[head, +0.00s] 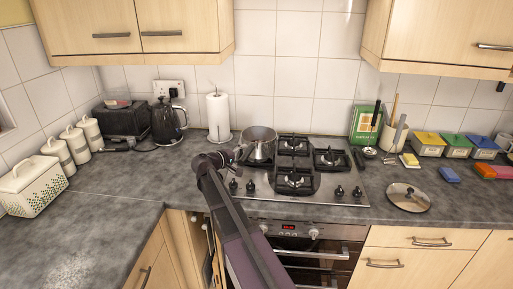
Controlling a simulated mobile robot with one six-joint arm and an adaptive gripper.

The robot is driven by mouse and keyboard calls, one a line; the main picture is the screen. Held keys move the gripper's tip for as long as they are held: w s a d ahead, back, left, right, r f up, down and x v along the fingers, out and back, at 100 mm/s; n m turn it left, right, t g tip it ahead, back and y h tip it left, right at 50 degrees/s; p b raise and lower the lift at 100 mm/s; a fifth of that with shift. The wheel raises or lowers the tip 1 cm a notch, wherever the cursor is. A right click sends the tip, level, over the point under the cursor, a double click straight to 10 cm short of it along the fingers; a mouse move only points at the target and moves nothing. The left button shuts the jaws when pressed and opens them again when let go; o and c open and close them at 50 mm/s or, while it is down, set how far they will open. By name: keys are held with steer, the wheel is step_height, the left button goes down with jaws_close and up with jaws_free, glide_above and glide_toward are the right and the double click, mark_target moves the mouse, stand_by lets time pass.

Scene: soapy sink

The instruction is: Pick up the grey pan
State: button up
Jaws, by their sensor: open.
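The grey pan (259,144) is a metal saucepan standing upright at the back left of the hob (340,198). My arm reaches up from the bottom of the head view, and my gripper (239,153) is at the pan's left side, very close to its wall. The gripper is open. It is small in this view, so I cannot tell whether it touches the pan. The pan's handle is not clearly visible.
A paper towel roll (218,117) and a black kettle (168,122) stand left of the pan. Black pan supports (295,181) cover the other burners. A round lid (408,197) lies on the right worktop. The left worktop (110,195) has free room.

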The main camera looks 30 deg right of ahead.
steer(key=shift+x, duration=0.95)
jaws_close()
